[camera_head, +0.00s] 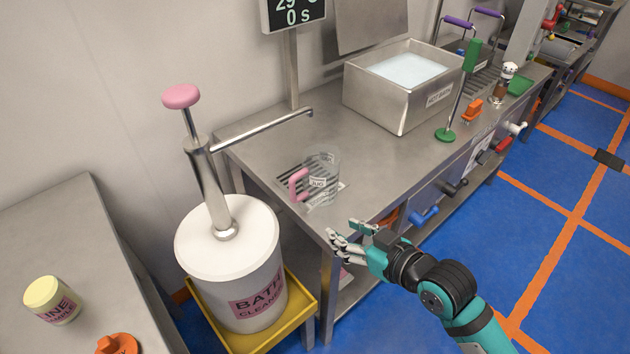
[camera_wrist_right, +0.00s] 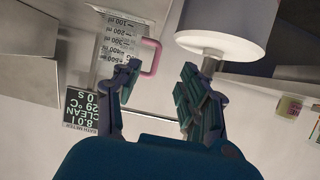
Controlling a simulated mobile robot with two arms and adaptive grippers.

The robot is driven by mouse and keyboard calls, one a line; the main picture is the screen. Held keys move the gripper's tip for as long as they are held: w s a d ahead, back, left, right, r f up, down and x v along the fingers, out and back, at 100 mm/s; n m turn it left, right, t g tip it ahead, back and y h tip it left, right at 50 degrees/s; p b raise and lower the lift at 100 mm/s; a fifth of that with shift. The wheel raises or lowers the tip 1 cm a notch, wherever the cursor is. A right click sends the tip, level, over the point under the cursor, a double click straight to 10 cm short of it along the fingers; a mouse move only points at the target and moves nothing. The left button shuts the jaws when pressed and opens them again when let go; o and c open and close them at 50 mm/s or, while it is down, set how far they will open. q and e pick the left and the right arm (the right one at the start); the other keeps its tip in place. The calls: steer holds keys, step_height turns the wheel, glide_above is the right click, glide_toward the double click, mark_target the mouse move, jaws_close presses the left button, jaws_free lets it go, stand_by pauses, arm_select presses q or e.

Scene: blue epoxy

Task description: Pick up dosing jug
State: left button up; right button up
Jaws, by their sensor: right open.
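The dosing jug (camera_head: 324,178) is a clear jug with a pink handle and a small label. It stands upright on a slotted drain area near the left end of the steel bench, its handle to the left. My right gripper (camera_head: 345,238) is at the bench's front edge, in front of the jug and apart from it. The right wrist view shows the jug (camera_wrist_right: 122,42) upside down with measuring marks, beyond the fingers. There the right gripper (camera_wrist_right: 160,85) is open with nothing between its fingers. My left gripper is not seen.
A white bath cleaner tub (camera_head: 232,262) with a pink-topped pump stands in a yellow tray (camera_head: 243,341) left of the bench (camera_head: 385,165); its spout reaches over the bench. A steel water basin (camera_head: 372,103) stands behind. A green-based stand (camera_head: 446,134) is to the right.

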step_height(320, 180, up, 2)
steer(key=w+y, duration=0.1)
steer(key=w, duration=0.1)
glide_toward(295, 191)
steer(key=shift+t, duration=0.3)
steer(key=x, duration=0.2)
steer(key=p+x, duration=0.1)
steer(key=x, duration=0.2)
steer(key=shift+s+a+f, duration=0.15)
steer(key=shift+s+f, duration=0.05)
steer(key=shift+f, duration=0.15)
steer(key=shift+x, duration=2.95)
steer(key=shift+r, duration=0.2)
steer(key=shift+c, duration=0.4)
jaws_close()
